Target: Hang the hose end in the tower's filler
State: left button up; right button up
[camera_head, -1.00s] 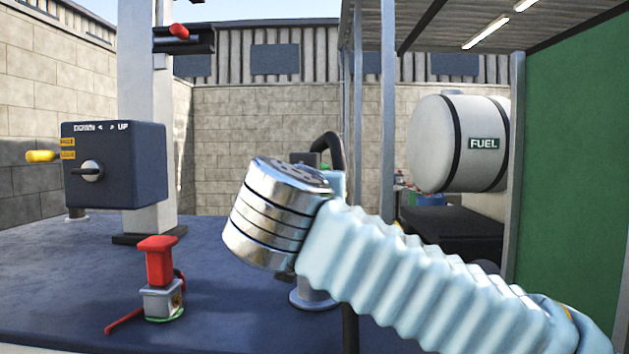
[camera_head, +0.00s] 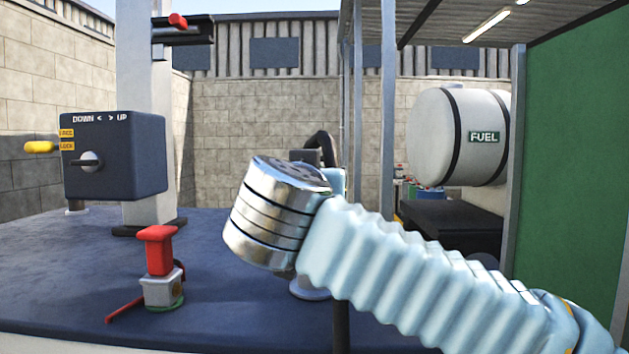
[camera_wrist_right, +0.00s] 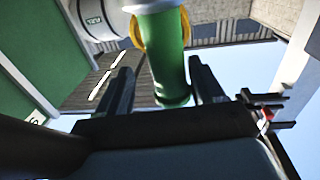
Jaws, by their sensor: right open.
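The hose end shows in the right wrist view as a green cylinder (camera_wrist_right: 171,62) with a yellow ring. My right gripper (camera_wrist_right: 163,84) is open, with one dark finger on each side of the green cylinder; I cannot tell whether they touch it. In the head view my right arm's pale blue sleeve and silver wrist come in from the right and hide that gripper. The white tower (camera_head: 140,75) stands at the left, with a dark bracket (camera_head: 195,32) bearing a red knob near its top. I cannot make out which part is the filler. My left gripper is not in view.
A dark control box (camera_head: 115,155) marked DOWN and UP, with a yellow handle, is on the tower. A red-topped fitting (camera_head: 157,262) stands on the blue deck (camera_head: 60,275). A black hose loop (camera_head: 326,143) rises behind my wrist. A fuel tank (camera_head: 455,137) is at the right.

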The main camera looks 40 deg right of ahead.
jog(key=v, duration=1.4)
